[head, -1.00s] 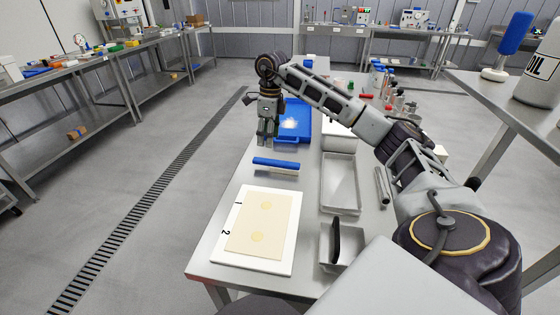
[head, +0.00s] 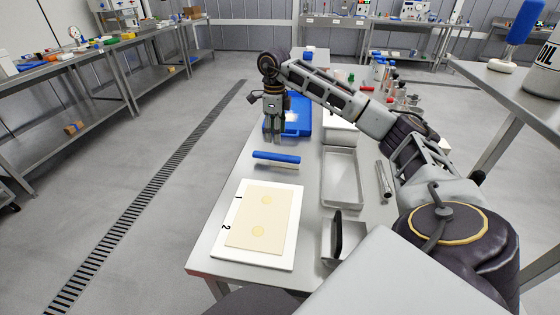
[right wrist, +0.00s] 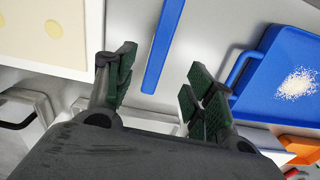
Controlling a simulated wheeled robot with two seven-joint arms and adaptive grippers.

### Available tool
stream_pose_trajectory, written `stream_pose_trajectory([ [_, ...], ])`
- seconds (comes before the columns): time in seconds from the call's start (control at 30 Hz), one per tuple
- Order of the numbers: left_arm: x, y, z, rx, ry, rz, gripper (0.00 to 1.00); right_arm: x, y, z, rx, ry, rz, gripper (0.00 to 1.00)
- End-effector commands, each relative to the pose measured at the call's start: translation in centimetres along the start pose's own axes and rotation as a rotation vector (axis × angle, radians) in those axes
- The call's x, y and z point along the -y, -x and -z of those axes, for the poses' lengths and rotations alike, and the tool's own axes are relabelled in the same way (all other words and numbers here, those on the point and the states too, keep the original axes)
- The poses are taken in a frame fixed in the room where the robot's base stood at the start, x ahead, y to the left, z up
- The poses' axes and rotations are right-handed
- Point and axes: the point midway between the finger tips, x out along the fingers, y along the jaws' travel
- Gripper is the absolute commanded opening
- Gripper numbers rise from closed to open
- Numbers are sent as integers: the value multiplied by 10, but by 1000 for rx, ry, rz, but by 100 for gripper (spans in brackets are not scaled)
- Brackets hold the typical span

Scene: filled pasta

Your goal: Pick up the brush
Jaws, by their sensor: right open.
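The brush (head: 276,157) lies on the metal table, a blue bar with a pale strip along its near side. In the right wrist view its blue bar (right wrist: 164,42) runs at a slant between and beyond my two fingertips. My right gripper (head: 274,136) hangs fingers down, above and a little beyond the brush, near the blue tray. In the right wrist view the gripper (right wrist: 158,82) has its dark green finger pads wide apart, with nothing held between them. My left gripper is out of view.
A white board with a pasta sheet (head: 280,228) lies nearest on the table. A blue tray (head: 301,129) with white powder is behind the brush. A long metal tray (head: 343,203) and a small bin (head: 352,257) with a black-handled item stand to the right.

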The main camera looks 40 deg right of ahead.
Motion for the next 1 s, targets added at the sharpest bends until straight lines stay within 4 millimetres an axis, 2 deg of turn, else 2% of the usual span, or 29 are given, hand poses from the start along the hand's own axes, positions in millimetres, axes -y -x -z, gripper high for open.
stream_pose_trajectory([
  [0.1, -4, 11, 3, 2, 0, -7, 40, 0, -18, 0, -1, 0, 0, 54],
  [0.4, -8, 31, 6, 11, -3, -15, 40, 0, -52, 0, 0, -1, 1, 54],
  [1.0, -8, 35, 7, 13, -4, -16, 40, 0, -62, 1, 0, 0, 0, 54],
])
